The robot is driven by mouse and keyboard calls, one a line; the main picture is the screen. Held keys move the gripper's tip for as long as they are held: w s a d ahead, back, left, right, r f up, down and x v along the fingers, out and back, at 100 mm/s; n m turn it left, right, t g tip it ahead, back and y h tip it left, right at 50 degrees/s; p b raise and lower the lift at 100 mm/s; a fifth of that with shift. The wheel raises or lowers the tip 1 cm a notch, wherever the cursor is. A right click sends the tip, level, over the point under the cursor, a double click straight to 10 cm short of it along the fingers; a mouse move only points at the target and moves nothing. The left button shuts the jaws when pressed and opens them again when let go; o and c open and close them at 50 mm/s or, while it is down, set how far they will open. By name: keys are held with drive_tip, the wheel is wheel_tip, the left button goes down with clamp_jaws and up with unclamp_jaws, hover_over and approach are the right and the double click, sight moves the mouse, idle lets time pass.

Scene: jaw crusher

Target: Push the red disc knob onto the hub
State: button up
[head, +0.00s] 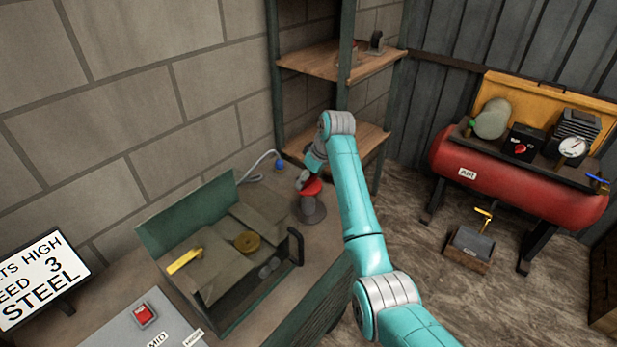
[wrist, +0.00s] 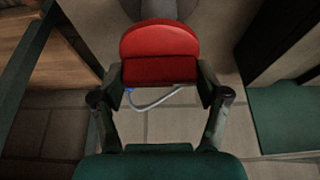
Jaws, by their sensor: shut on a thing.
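The red disc knob (head: 312,187) shows at the end of my arm in the head view, right at the top of a grey stand (head: 313,210) with a wide base. In the wrist view the red knob (wrist: 160,45) sits between my two fingers, its flat front edge towards me. My gripper (wrist: 161,82) is shut on it, one finger on each side. In the wrist view a grey round part (wrist: 152,8) lies just beyond the knob. Whether the knob touches the stand cannot be told. No part is clearly marked as the hub.
The green-walled crusher box (head: 185,215) stands left of the stand, with a brass disc (head: 246,242) and a black handle (head: 296,247). A blue-ended hose (head: 280,164) lies behind. A wooden shelf (head: 310,62) rises close behind my arm. A red compressor tank (head: 510,185) stands at right.

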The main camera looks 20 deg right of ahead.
drive_tip(key=shift+f, duration=0.3)
drive_tip(key=o, duration=1.1)
drive_tip(key=v, duration=1.2)
drive_tip(key=shift+w, duration=0.1)
